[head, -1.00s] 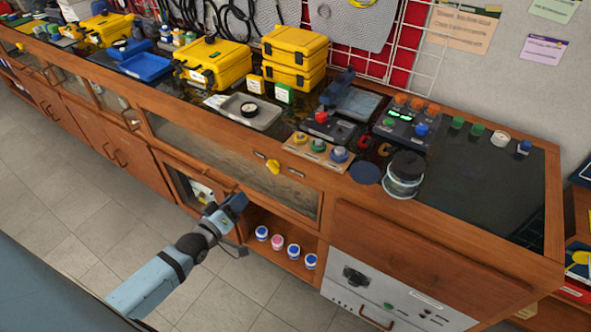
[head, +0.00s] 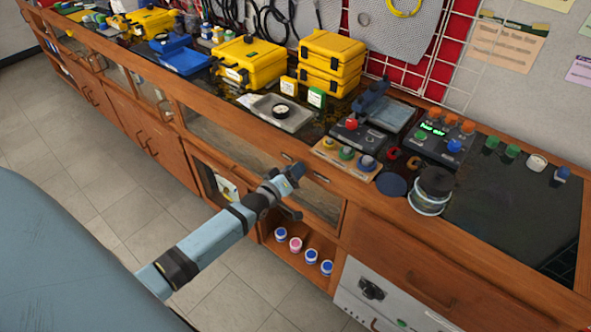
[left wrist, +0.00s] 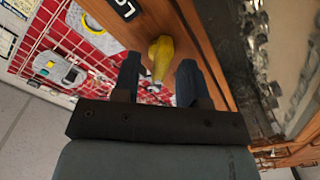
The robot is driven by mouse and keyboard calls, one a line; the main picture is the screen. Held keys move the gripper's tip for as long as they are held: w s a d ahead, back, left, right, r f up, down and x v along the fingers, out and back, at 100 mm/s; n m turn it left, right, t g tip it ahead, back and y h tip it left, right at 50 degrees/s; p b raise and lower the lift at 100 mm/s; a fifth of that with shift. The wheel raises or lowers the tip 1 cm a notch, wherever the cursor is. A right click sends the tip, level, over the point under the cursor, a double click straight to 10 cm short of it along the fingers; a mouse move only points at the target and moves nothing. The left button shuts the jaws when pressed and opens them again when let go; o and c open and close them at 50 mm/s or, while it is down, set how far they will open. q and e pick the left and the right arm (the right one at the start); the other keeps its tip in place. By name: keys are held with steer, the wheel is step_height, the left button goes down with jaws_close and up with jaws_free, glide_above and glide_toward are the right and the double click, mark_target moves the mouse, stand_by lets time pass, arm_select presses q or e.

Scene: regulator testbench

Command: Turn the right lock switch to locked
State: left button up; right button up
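The right lock switch is a yellow knob (left wrist: 160,58) on the bench's wooden front edge, seen in the left wrist view. A dark label (left wrist: 122,8) with partly cut-off white letters sits beside it. My left gripper (left wrist: 160,74) is open, with one dark finger on each side of the knob and gaps visible between. I cannot tell how deep the knob sits between the fingers. In the head view my left gripper (head: 291,174) is at the bench's front edge and hides the knob. My right gripper is not in view.
Behind the edge stand a grey tray with a gauge (head: 282,112), a board with coloured knobs (head: 346,155) and a dark-lidded jar (head: 432,192). Below is an open shelf with several small jars (head: 295,244). The floor in front is clear.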

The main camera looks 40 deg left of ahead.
arm_select(q)
steer(key=shift+w, duration=0.4)
jaws_close()
